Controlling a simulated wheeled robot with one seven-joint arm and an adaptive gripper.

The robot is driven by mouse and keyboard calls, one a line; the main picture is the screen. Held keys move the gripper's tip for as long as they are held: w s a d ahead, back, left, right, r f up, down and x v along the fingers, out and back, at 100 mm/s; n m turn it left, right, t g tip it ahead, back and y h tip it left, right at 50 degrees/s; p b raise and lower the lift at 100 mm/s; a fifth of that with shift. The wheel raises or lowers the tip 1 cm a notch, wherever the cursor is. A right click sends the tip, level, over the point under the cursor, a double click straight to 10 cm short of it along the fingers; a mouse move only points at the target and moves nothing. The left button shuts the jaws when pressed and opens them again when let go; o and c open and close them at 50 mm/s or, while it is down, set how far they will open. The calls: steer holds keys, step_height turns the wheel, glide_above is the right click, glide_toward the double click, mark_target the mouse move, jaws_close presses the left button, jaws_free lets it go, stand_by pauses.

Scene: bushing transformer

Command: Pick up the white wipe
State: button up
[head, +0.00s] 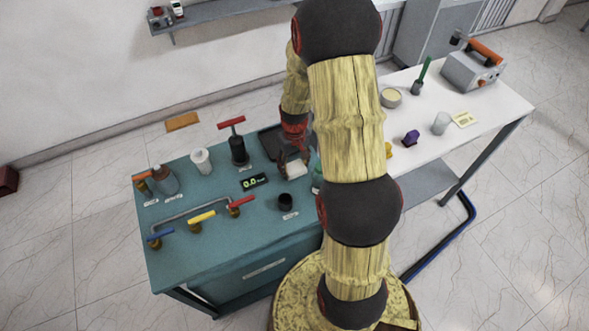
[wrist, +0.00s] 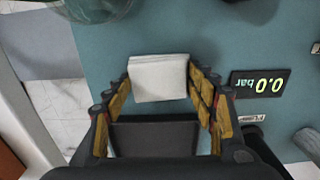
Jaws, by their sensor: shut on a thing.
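The white wipe (wrist: 158,78) is a small, pale folded block between the fingertips of my gripper (wrist: 158,88) in the wrist view. The fingers touch or nearly touch its left and right sides, and my gripper is shut on it. In the head view the wipe (head: 296,169) shows just below my gripper (head: 291,160), over the teal table. I cannot tell whether the wipe rests on the table or is slightly above it. My arm hides part of the area to its right.
A black tray (head: 269,143) lies beside the wipe. The pressure display (head: 254,182), a black cup (head: 286,201) and a red-handled pump (head: 238,148) stand nearby. Pipes with coloured valve handles (head: 201,217) run along the front. A white table (head: 430,122) adjoins at right.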

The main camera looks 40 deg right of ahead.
mark_target(295, 168)
steer(key=shift+c, duration=1.4)
step_height(295, 168, up, 10)
steer(key=p, duration=0.2)
steer(key=o, duration=0.3)
steer(key=shift+c, duration=1.1)
